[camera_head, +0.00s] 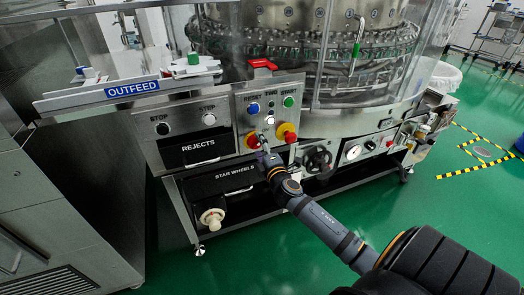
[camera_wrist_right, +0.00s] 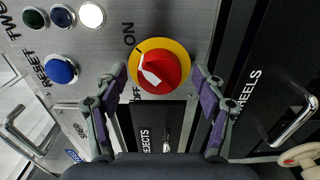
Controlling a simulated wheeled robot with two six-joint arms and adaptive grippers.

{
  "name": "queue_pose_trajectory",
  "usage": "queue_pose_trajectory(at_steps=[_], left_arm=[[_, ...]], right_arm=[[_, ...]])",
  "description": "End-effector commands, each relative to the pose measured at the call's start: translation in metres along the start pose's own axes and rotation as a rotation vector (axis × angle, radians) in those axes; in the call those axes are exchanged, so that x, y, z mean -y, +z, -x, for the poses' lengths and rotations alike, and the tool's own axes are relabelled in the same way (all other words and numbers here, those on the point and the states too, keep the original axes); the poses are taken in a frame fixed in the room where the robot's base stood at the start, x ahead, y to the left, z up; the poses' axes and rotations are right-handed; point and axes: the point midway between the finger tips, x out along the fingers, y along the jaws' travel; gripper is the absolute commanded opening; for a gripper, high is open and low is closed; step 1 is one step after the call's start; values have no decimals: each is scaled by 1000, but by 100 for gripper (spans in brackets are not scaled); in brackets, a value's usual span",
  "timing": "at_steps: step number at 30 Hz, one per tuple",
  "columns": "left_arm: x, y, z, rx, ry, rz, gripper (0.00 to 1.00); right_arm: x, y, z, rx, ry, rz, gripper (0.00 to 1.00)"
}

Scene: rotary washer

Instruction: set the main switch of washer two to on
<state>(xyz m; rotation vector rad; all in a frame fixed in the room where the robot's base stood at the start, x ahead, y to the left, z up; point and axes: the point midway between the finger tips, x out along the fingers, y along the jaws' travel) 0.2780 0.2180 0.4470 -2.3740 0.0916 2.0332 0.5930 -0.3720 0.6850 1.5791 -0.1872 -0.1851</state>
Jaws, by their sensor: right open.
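The main switch (camera_wrist_right: 172,68) is a red rotary knob on a yellow disc, with ON printed at its upper left and OFF at its lower left in the right wrist view. Its white pointer slants up and left, towards the ON side; exact alignment is unclear. In the head view the switch (camera_head: 252,140) sits low on the grey control panel. My right gripper (camera_wrist_right: 158,75) is open, with one fingertip on each side of the knob and nothing between them but it. In the head view my right gripper (camera_head: 266,150) reaches the panel, its jaws small. My left gripper is out of view.
A second red and yellow control (camera_head: 287,132) sits to the right. A blue RESET button (camera_wrist_right: 61,69) and other buttons are above the switch on the panel. Black REJECTS (camera_head: 199,150) and STAR WHEELS (camera_head: 236,178) boxes lie beside and below. Green floor (camera_head: 300,235) is open in front.

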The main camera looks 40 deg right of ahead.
Motion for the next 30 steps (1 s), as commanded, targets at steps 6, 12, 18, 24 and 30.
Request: queue_pose_trajectory(at_steps=[6,12,18,24,30], left_arm=[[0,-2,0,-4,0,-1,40],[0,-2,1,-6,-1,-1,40],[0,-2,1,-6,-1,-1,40],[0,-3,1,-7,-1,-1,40],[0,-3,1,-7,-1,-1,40]], right_arm=[[2,0,42,-4,-4,7,71],[2,0,89,-4,-5,6,71],[1,0,114,-2,-2,2,71],[0,0,118,0,0,0,71],[0,0,118,0,0,0,71]])
